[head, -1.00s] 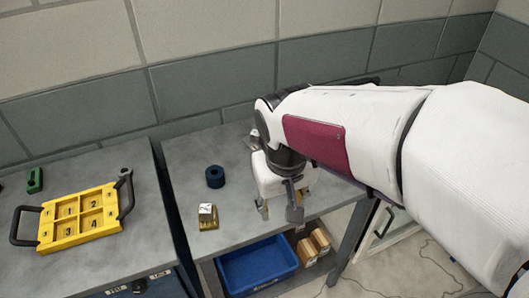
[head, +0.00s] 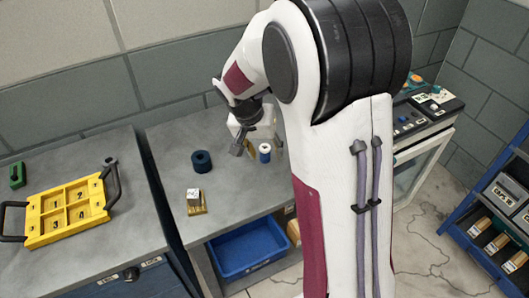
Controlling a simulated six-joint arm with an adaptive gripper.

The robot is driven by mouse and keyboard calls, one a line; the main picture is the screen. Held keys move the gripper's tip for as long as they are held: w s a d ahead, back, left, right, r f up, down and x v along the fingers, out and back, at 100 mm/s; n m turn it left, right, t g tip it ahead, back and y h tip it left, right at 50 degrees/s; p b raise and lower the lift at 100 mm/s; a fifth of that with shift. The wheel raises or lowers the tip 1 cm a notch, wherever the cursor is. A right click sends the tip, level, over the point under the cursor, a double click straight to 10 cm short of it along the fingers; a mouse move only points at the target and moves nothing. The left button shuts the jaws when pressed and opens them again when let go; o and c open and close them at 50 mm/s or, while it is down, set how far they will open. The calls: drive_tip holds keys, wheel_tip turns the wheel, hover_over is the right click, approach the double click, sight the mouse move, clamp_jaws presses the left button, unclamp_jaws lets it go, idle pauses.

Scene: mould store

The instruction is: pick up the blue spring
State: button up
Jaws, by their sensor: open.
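A dark blue, thick-walled cylinder with a hole in its top (head: 202,161) stands upright on the grey bench (head: 225,182), left of my gripper. A smaller blue and white cylinder (head: 265,154) stands to the right of my gripper. Coils are too small to make out, so I cannot tell for sure which one is the blue spring. My gripper (head: 243,149) is open above the bench between the two. It is partly seen from the side and holds nothing that I can see.
A steel cube on a brass block (head: 197,209) sits near the bench's front edge. A small brass-coloured piece (head: 249,148) shows by my gripper. A yellow tray with numbered compartments (head: 37,241) and a green block (head: 17,175) are on the left bench. A blue bin (head: 215,271) is below.

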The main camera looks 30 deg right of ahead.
sight(265, 147)
drive_tip(key=shift+w+d+r+m+t+h, duration=0.1)
drive_tip(key=shift+w+d+r+m+t, duration=0.15)
drive_tip(key=shift+w+m, duration=0.45)
drive_tip(key=shift+w+d+r+m+t+h, duration=0.1)
drive_tip(key=shift+w+d+r+m+t, duration=0.15)
drive_tip(key=shift+w+m, duration=0.45)
drive_tip(key=shift+w+d+r+m+t+h, duration=0.1)
drive_tip(key=shift+w+d+r+m+t, duration=0.15)
drive_tip(key=shift+w+m, duration=0.4)
drive_tip(key=shift+a, duration=0.1)
drive_tip(key=shift+x, duration=1.3)
drive_tip(key=shift+w+f, duration=0.2)
drive_tip(key=shift+f, duration=0.6)
drive_tip(key=shift+w+f, duration=0.15)
drive_tip(key=shift+f, duration=0.65)
drive_tip(key=shift+x, duration=1.05)
drive_tip(key=shift+r, duration=0.1)
